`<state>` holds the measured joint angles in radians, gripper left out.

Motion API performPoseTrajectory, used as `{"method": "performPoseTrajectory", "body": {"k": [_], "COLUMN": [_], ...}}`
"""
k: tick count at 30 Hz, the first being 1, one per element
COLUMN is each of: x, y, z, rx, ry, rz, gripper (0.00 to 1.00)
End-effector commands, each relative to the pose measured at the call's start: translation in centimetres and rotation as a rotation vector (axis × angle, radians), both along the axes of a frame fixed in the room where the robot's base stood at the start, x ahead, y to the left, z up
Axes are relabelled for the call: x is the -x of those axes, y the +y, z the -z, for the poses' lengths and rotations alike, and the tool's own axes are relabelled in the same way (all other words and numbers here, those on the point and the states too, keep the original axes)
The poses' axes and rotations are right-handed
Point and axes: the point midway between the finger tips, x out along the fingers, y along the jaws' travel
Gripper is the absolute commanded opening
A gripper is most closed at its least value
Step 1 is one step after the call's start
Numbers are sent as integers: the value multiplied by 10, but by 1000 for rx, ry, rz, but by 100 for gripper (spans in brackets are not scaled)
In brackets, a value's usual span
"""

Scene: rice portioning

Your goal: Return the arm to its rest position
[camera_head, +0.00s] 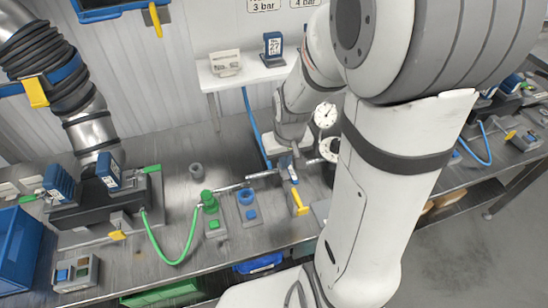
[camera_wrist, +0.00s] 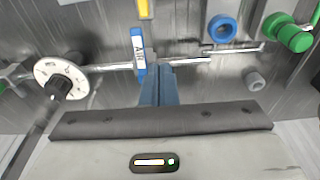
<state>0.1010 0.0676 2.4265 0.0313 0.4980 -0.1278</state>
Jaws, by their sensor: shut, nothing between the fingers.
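My arm reaches from the lower right of the head view over the workbench (camera_head: 150,260). My gripper (camera_head: 296,152) is at the end of the grey wrist, pointing down above the metal pipe near the middle of the bench. In the wrist view the two blue-grey fingers of my gripper (camera_wrist: 160,72) are together with nothing between them. Their tips lie close to the pipe (camera_wrist: 195,60) in the picture, just right of a blue and white tag (camera_wrist: 138,50). I cannot tell whether they touch the pipe.
A green valve (camera_head: 209,202) and a blue ring fitting (camera_head: 245,197) stand left of my gripper. A round white gauge (camera_head: 325,114) is close on its right. A small white shelf (camera_head: 250,75) stands behind. A green hose (camera_head: 180,258) loops on the left.

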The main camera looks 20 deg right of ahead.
Motion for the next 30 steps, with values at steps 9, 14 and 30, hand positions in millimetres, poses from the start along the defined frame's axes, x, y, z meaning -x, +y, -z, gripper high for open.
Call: {"method": "performPoseTrajectory", "body": {"k": [9, 14, 30], "x": [0, 3, 90], "y": [0, 2, 30], "z": [1, -6, -107], "rx": [0, 0, 4], "ry": [0, -8, -138], "rz": [0, -1, -8], "gripper": [0, 0, 0]}}
